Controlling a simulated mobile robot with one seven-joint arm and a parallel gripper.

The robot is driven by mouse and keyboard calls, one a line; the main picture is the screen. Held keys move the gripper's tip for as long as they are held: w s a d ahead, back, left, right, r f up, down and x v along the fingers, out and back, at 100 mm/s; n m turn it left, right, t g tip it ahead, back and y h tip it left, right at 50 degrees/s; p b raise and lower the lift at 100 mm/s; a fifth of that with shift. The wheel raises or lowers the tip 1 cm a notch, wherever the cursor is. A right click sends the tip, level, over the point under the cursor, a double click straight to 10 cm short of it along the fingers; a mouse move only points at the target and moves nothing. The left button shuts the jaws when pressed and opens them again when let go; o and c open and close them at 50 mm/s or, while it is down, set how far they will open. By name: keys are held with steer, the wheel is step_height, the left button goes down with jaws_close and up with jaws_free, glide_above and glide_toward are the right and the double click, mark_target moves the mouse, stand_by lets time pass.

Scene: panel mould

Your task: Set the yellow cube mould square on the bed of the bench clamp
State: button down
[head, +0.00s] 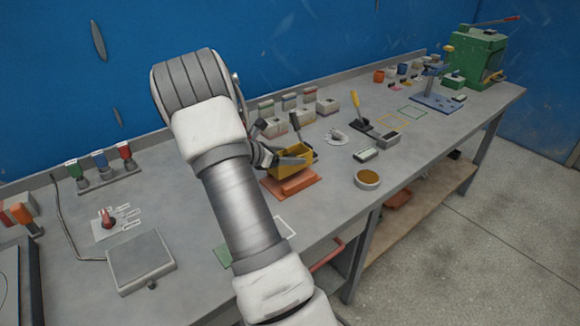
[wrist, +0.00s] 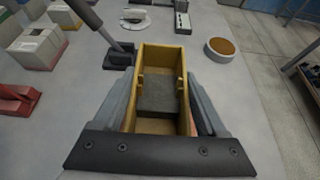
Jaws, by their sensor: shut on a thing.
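The yellow cube mould (wrist: 158,127) is an open-topped box with a dark grey block or floor in its middle. It sits between the fingers of my gripper (wrist: 165,115), which is shut on its side walls. In the head view, the mould (head: 291,162) is over an orange base (head: 292,187), which looks like the bench clamp's bed. I cannot tell whether mould and bed touch. A dark block with a grey lever (wrist: 118,55), seemingly part of the clamp, stands just beyond the mould. My gripper's fingertips in the head view are partly hidden by the arm and mould.
A round pot with a brown top (head: 367,180) and a small pale-topped block (head: 366,155) lie to the right. A yellow-handled tool (head: 356,103) stands farther along. Grey-white boxes (head: 303,117) line the wall side. The bench's front edge is close by.

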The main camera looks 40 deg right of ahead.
mark_target(290, 168)
steer(key=shift+f, duration=1.9)
steer(key=shift+b, duration=0.35)
steer(key=shift+f, duration=0.35)
steer(key=shift+c, duration=0.9)
jaws_free()
steer(key=shift+s, duration=0.1)
steer(key=shift+o, duration=0.9)
steer(key=shift+f, duration=0.1)
